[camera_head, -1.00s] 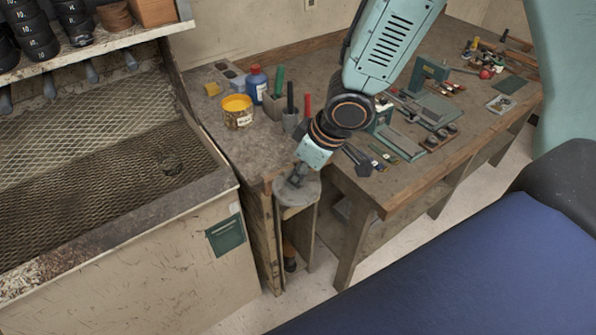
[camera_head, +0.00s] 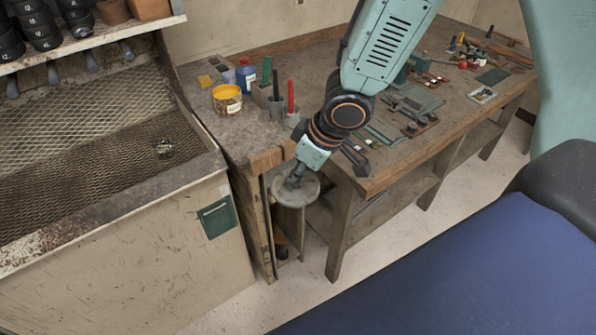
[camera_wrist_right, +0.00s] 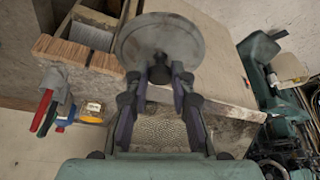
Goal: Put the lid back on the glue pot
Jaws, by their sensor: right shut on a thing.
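The glue pot (camera_head: 227,100) stands upright and open on the near left of the workbench, with yellow glue showing at its top. Its yellow and white side also shows at the left of the wrist view (camera_wrist_right: 91,115). The lid (camera_head: 304,191) is a round grey disc with a knob. My right gripper (camera_head: 294,178) is shut on the lid's knob and holds the lid in the air, in front of the bench's near edge. In the wrist view the lid (camera_wrist_right: 160,38) lies beyond the fingertips (camera_wrist_right: 171,76). The lid is apart from the pot. My left gripper is not in view.
A blue bottle (camera_head: 246,76), a green-handled tool (camera_head: 266,72) and a red-handled tool (camera_head: 291,95) stand close to the right of the pot. The workbench (camera_head: 215,125) is bare just in front of the pot. A mesh-lined trough (camera_head: 90,150) lies left.

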